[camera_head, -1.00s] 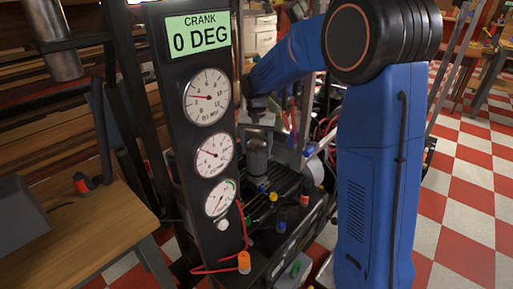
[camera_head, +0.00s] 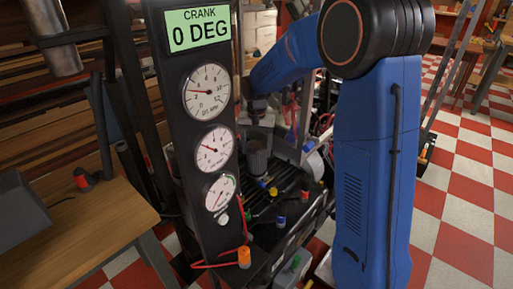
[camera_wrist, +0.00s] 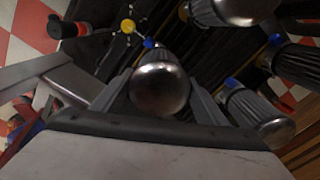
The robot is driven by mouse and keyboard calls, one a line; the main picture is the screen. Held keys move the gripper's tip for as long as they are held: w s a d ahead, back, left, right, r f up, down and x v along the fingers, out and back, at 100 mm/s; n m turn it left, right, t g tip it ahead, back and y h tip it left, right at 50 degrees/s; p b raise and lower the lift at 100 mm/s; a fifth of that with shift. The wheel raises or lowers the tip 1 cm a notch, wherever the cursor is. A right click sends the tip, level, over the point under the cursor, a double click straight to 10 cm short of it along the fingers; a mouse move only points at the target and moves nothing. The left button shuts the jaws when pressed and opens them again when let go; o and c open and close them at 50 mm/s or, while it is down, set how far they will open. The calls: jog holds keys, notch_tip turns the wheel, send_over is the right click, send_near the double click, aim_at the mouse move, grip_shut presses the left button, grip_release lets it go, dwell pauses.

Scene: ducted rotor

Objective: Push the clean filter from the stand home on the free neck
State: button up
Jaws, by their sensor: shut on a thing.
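My gripper (camera_wrist: 160,100) is shut on a filter (camera_wrist: 160,84), a grey canister with a shiny domed end, in the wrist view. The fingers lie on either side of it. In the head view my gripper (camera_head: 258,128) points down at the machine, and the filter (camera_head: 257,160) shows under it as a dark upright cylinder. The filter's lower end and any neck under it are hidden, so I cannot tell whether it is seated. Similar domed canisters show at the top (camera_wrist: 232,8) and right (camera_wrist: 258,112) of the wrist view. I cannot make out the stand.
A tall gauge panel (camera_head: 190,120) reading "CRANK 0 DEG" stands left of my gripper. A wooden bench (camera_head: 85,225) is at left; checkered floor lies open at right.

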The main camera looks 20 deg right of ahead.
jog(key=shift+f, duration=0.45)
jog(key=o, duration=1.1)
